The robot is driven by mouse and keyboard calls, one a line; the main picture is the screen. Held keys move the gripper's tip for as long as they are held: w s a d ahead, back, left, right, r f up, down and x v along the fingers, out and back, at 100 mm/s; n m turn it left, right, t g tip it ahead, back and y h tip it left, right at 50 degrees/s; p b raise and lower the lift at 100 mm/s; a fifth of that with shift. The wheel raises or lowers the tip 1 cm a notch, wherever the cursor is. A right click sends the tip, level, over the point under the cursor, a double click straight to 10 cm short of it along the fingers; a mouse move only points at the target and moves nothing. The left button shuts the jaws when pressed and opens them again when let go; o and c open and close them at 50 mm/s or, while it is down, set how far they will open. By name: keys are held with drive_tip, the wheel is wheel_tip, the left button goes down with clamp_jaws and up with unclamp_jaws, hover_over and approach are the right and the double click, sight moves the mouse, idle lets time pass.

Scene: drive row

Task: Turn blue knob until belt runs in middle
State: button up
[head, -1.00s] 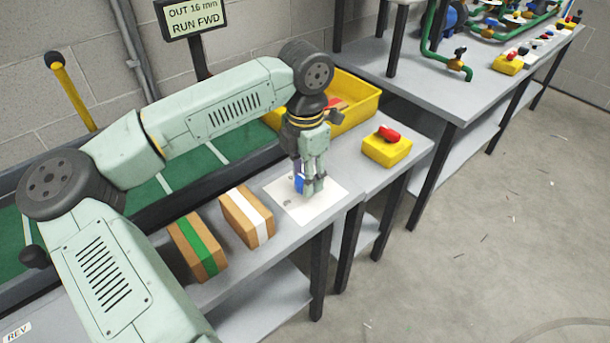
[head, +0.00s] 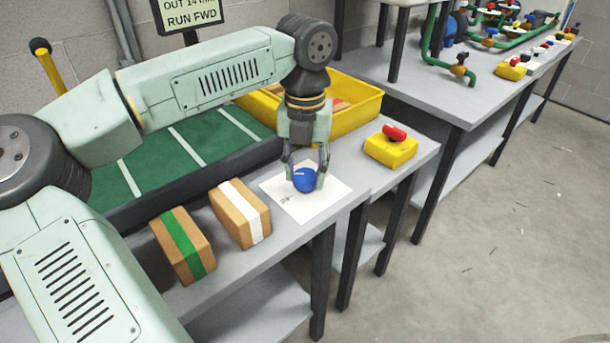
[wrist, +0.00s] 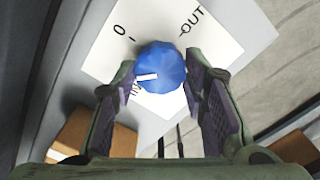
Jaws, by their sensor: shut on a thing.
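The blue knob (head: 305,180) stands on a white plate (head: 284,202) near the bench's front edge. My gripper (head: 307,176) reaches down over it with a finger on each side, shut on it. In the wrist view the knob (wrist: 160,68) sits between the finger pads, its white pointer line toward the picture's left. The plate (wrist: 205,45) reads "0" and "OUT"; a third label by the left finger is partly hidden. The green belt (head: 205,135) with white cross stripes runs behind. The display (head: 190,14), cut off at the top, appears to read OUT 14, RUN FWD.
Two brown boxes stand left of the plate, one with a green band (head: 182,247), one with a white band (head: 240,213). A yellow box with a red switch (head: 391,148) is at right. A yellow bin (head: 350,112) stands behind.

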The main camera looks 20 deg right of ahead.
sight(305, 175)
drive_tip(key=shift+n+b, duration=0.3)
drive_tip(key=shift+n, duration=0.3)
drive_tip(key=o, duration=1.2)
drive_tip(key=shift+c, duration=0.2)
wheel_tip(305, 175, up, 12)
